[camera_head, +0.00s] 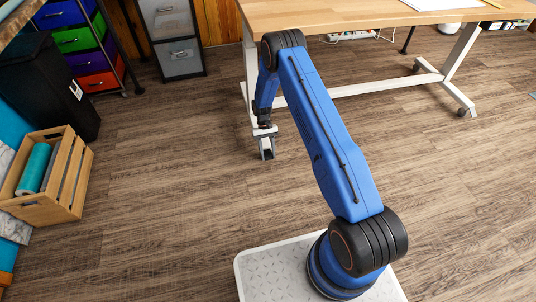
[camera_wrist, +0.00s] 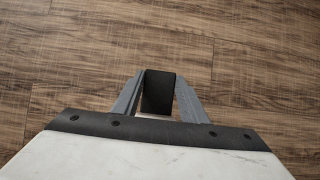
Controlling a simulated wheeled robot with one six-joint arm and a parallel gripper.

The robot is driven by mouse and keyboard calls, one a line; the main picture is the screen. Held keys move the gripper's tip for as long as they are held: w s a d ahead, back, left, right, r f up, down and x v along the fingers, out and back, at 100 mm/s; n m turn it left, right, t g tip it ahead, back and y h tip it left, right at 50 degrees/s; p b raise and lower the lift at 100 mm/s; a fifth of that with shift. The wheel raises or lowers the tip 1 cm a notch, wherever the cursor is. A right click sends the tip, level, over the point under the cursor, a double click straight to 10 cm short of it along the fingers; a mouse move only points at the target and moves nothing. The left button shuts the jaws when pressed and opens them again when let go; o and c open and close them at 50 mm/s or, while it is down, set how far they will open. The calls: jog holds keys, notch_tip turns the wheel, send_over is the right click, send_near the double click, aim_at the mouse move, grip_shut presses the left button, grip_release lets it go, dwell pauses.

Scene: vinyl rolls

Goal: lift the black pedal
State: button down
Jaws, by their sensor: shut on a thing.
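The black pedal (camera_wrist: 158,94) is a dark block in the wrist view, between the two grey fingers of my gripper (camera_wrist: 160,76). The fingers are shut on its left and right sides. In the head view my gripper (camera_head: 267,151) points down beside the left table leg, over the wooden floor. The pedal is too small and covered to make out clearly there. I cannot tell how far it is above the floor.
A wooden-topped table (camera_head: 350,14) on white legs stands at the back. A wooden crate (camera_head: 65,190) with a teal roll (camera_head: 34,168) is at left, near a black bin (camera_head: 50,85). Coloured drawers (camera_head: 85,40) and grey drawers (camera_head: 180,58) stand behind. The middle floor is clear.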

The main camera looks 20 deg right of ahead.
jog(key=c, duration=1.1)
grip_release()
jog(key=v, duration=1.2)
jog(key=shift+s, duration=0.1)
